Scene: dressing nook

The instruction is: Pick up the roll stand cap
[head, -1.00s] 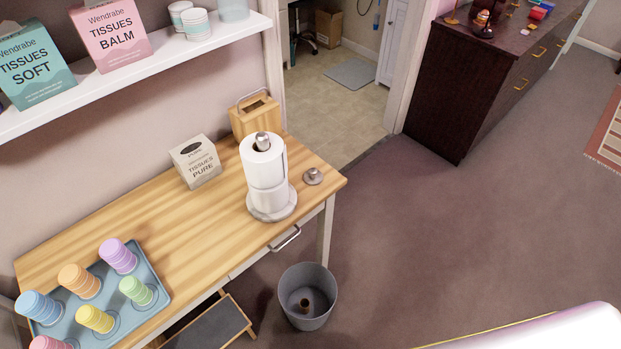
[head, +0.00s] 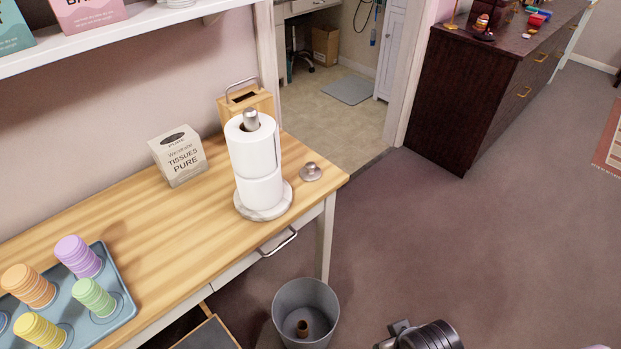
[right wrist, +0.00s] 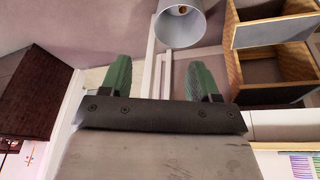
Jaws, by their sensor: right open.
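The roll stand cap (head: 311,172), a small silvery disc with a knob, lies on the right end of the wooden table (head: 150,225), near its corner. Just left of it stands the roll stand (head: 250,119) with a round pale base and two white paper rolls (head: 255,160) stacked on its post. In the right wrist view my right gripper (right wrist: 160,75) is open, with green fingers apart and nothing between them. The cap does not show in that view. Part of my right arm shows at the bottom of the head view, below and right of the table. My left gripper is not in view.
A tissue box (head: 178,156) and a wooden holder (head: 245,102) stand behind the rolls. A blue tray (head: 122,300) with colored stacks is at the left. A grey bin (head: 306,318) stands on the floor before the table. The floor to the right is clear.

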